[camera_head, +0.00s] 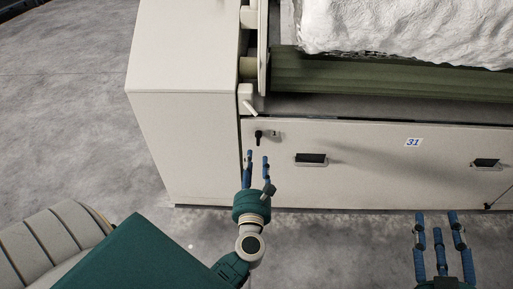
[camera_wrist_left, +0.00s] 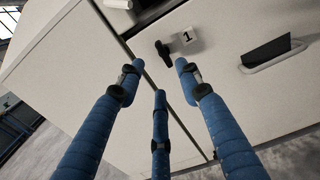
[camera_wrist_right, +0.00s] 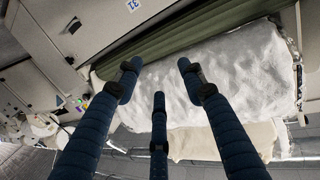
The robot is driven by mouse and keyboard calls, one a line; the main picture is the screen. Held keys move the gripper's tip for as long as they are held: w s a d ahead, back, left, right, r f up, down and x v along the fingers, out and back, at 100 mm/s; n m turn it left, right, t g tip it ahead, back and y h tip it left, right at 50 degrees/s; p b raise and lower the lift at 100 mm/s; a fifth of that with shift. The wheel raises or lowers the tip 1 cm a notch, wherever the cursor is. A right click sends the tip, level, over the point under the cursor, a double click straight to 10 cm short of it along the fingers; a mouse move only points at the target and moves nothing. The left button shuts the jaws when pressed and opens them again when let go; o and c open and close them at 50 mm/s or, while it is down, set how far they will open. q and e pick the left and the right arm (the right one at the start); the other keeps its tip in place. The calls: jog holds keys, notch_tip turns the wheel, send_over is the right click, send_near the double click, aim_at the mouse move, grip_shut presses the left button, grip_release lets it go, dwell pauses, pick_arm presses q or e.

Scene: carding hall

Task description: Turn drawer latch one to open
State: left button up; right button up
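Drawer latch one is a small black handle (camera_head: 258,137) on the upper left of the pale drawer front (camera_head: 370,175), beside a small tag marked 1 (camera_head: 276,134). In the left wrist view the latch (camera_wrist_left: 163,48) is near the fingertips, with its tag (camera_wrist_left: 187,38) to its right. My left gripper (camera_head: 257,158) is open and empty, its fingers pointing at the drawer front just below the latch, apparently not touching it. My right gripper (camera_head: 437,220) is open and empty at the lower right, in front of the machine; its fingers also show in the right wrist view (camera_wrist_right: 158,75).
A recessed black drawer handle (camera_head: 311,158) is right of the latch, and another (camera_head: 486,163) is further right. A label 31 (camera_head: 413,142) is on the drawer. Above are a green roller (camera_head: 390,80) and white fibre (camera_head: 410,28). Grey floor (camera_head: 60,120) is free on the left.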

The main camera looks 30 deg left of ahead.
aim_at(258, 138)
pick_arm(q)
jog(key=x, duration=1)
jog(key=shift+b, duration=0.35)
pick_arm(e)
jog(key=shift+t+y, duration=0.4)
jog(key=shift+t, duration=0.5)
jog(key=shift+w+a+r, duration=0.1)
jog(key=shift+a+r, duration=0.05)
jog(key=shift+r, duration=0.9)
jog(key=shift+a+r, duration=0.15)
jog(key=shift+r, duration=0.85)
pick_arm(q)
jog(key=shift+d, duration=0.1)
grip_shut()
